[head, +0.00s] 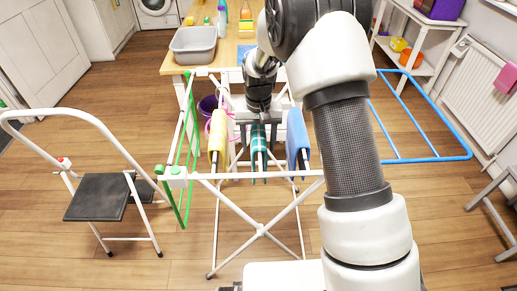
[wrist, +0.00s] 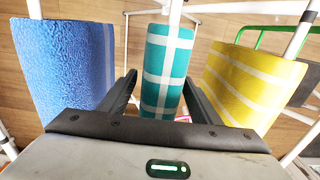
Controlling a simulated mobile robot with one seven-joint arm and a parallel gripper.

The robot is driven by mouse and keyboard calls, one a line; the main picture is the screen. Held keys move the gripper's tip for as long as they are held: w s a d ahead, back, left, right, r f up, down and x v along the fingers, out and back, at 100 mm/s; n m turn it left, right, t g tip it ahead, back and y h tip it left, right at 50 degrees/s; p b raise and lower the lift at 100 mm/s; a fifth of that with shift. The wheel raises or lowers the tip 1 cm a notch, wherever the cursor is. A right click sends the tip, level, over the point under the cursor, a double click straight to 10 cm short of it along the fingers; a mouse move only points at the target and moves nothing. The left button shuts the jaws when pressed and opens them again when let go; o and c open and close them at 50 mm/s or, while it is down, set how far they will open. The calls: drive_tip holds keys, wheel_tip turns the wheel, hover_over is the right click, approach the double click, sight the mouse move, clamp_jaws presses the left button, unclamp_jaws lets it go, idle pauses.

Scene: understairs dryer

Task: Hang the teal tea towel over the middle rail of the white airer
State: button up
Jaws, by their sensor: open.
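The teal tea towel (head: 258,137) with white stripes lies draped over the middle rail of the white airer (head: 247,176). In the wrist view the teal towel (wrist: 166,72) sits between the spread fingers, and the white middle rail (wrist: 172,12) comes out from its far end. My gripper (head: 258,121) is open, just above and around the towel; it also shows in the wrist view (wrist: 161,88). I cannot tell whether the fingers touch the cloth. The lower part of the towel is hidden in the wrist view.
A yellow striped towel (head: 217,132) and a blue towel (head: 296,133) hang on the neighbouring rails, close on either side. A table with a grey basin (head: 194,45) stands behind. A step stool (head: 97,198) is at left; a blue frame (head: 427,158) is at right.

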wheel_tip(320, 180, up, 14)
drive_tip(key=shift+p, duration=0.7)
drive_tip(key=s+d+r+t+p, duration=0.1)
drive_tip(key=s+d+r+p, duration=0.3)
drive_tip(key=r, duration=0.5)
drive_tip(key=s+d+r+t+p, duration=0.1)
drive_tip(key=s+d+r, duration=0.1)
drive_tip(key=s+r, duration=0.5)
drive_tip(key=s+d+r+t+p, duration=0.1)
drive_tip(key=s+d+r+p, duration=0.1)
drive_tip(key=s+r, duration=0.3)
drive_tip(key=s+d+r+t+p, duration=0.2)
drive_tip(key=s+d+r+p, duration=0.1)
drive_tip(key=s, duration=0.8)
drive_tip(key=shift+s+d+r+t+p, duration=0.2)
drive_tip(key=shift+d+r+t+p, duration=0.1)
drive_tip(key=shift+r+p, duration=0.45)
drive_tip(key=shift+r, duration=0.1)
